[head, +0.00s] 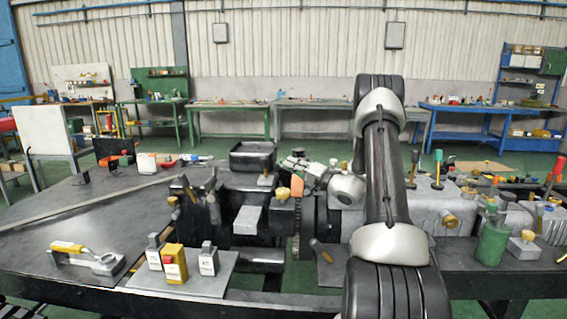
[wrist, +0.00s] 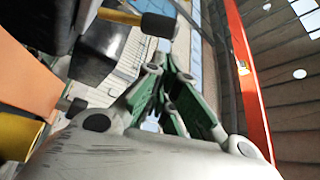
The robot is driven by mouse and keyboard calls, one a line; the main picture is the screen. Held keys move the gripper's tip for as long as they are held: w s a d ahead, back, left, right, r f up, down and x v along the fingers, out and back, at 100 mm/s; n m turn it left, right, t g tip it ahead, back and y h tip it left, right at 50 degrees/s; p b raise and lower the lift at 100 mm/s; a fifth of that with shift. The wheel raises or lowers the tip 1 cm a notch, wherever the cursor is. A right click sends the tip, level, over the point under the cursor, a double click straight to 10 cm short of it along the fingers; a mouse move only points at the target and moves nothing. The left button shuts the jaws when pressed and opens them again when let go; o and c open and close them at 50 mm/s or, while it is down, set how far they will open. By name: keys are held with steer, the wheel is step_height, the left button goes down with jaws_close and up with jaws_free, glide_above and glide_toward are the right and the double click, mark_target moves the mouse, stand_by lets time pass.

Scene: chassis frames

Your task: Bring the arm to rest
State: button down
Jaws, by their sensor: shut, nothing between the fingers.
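My arm rises from the bottom right of the middle in the head view, with its dark elbow at the top and pale joint covers. The wrist lies behind the upright link. My gripper (head: 292,163) points left above the middle of the work table and is partly hard to make out among the machine parts. In the wrist view my gripper (wrist: 160,68) shows its grey and green fingers drawn together, with nothing held between them. An orange part (head: 297,187) stands close below the gripper in the head view.
The dark table (head: 80,215) carries a machine with shafts, a black tray (head: 252,156), a grey plate with small blocks (head: 190,285), a yellow-handled tool (head: 85,255) and a green can (head: 492,243). Its left surface is mostly clear. Benches stand behind. A red beam (wrist: 247,80) shows in the wrist view.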

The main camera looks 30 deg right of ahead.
steer(key=shift+v, duration=0.75)
steer(key=shift+d, duration=0.1)
steer(key=s+a+r+n+g+y, duration=0.2)
steer(key=s+a+r+g, duration=0.3)
steer(key=a, duration=0.4)
steer(key=s+a+r+n+g+y, duration=0.1)
steer(key=s+a+r+n+g, duration=0.2)
steer(key=s+a+g, duration=0.5)
steer(key=s+a+n+h, duration=0.1)
steer(key=s+a+h, duration=0.1)
steer(key=s+a, duration=0.6)
steer(key=s+d+n+g+h, duration=0.1)
steer(key=s+g+h, duration=0.1)
steer(key=s, duration=0.5)
steer(key=s+d+g+h, duration=0.1)
steer(key=s+h, duration=0.2)
steer(key=s, duration=0.3)
steer(key=s+d+r+t+h, duration=0.2)
steer(key=s+d+h, duration=0.4)
steer(key=s+d, duration=0.2)
steer(key=shift+s+d+n, duration=0.25)
steer(key=shift+s+n, duration=0.15)
steer(key=shift+s, duration=0.1)
